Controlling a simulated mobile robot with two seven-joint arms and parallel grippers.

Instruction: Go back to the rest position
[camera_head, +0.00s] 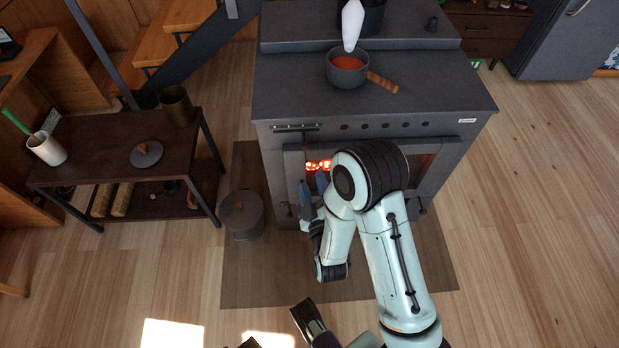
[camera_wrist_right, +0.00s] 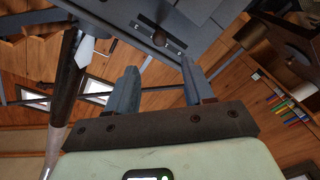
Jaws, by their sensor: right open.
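My right arm reaches forward over the mat to the front of the dark grey stove (camera_head: 370,88). My right gripper (camera_head: 313,188) is in front of the stove's firebox opening, where orange embers (camera_head: 318,164) glow. Its fingers are apart with nothing between them; they also show open and empty in the right wrist view (camera_wrist_right: 160,75). The forearm hides part of the stove front. Dark parts of mine at the bottom edge of the head view are cut off, and I cannot make out my left gripper's jaws there.
A saucepan (camera_head: 347,72) of red contents and a dark pot stand on the stove. A lidded pot (camera_head: 241,214) is on the floor mat (camera_head: 262,270) left of the gripper. A low table (camera_head: 100,142) stands at left. The floor at right (camera_head: 530,220) is clear.

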